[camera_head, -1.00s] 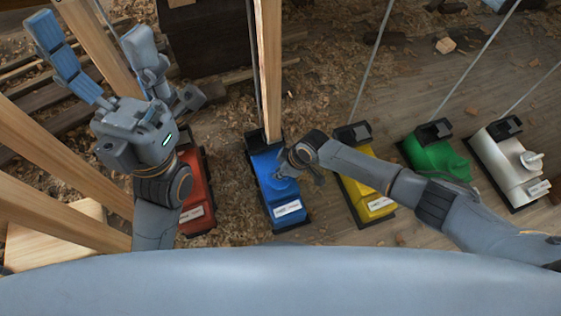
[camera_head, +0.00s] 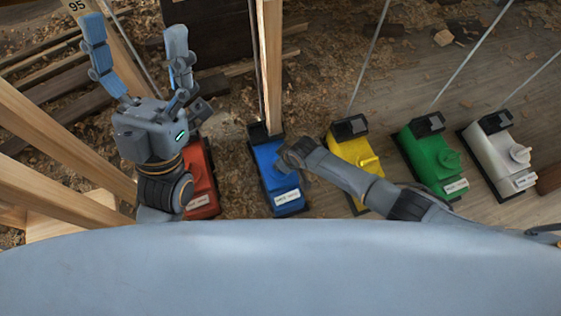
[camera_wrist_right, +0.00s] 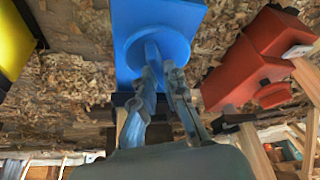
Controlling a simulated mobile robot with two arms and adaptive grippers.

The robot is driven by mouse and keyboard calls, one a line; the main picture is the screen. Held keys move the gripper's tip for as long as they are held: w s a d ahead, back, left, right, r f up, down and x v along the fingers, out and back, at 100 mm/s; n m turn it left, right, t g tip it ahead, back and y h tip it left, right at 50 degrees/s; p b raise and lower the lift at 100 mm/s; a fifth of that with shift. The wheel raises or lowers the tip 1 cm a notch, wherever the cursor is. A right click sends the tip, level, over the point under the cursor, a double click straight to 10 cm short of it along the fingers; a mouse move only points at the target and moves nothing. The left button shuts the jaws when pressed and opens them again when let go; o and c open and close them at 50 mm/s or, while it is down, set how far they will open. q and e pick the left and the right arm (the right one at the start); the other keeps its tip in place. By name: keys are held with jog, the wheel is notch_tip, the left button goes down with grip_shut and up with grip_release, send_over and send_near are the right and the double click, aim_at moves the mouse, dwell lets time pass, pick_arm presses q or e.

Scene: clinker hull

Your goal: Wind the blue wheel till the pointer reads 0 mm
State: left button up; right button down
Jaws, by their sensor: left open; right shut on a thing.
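The blue unit (camera_head: 267,157) stands on the floor at the middle of the head view, at the foot of an upright timber. Its round blue wheel (camera_wrist_right: 135,48) with a raised grip bar shows in the right wrist view. My right gripper (camera_wrist_right: 162,72) is shut on the wheel's bar; in the head view my right arm covers the wheel. My left gripper (camera_head: 137,52) is open and empty, fingers spread, in the air left of the blue unit. I can make out no pointer or 0 mm mark; the unit's white label (camera_head: 287,198) is too small to read.
A red unit (camera_head: 203,180) stands left of the blue one, partly behind my left arm. Yellow (camera_head: 343,148), green (camera_head: 420,150) and white (camera_head: 490,147) units stand to the right, thin rods rising from them. Slanting timbers (camera_head: 60,150) crowd the left. Shavings litter the floor.

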dwell(0.3)
jog(key=c, duration=1.4)
grip_release()
jog(key=shift+r, duration=0.1)
jog(key=v, duration=1.1)
jog(key=shift+s+d+r, duration=0.15)
jog(key=shift+s+r, duration=0.05)
jog(key=shift+r, duration=0.1)
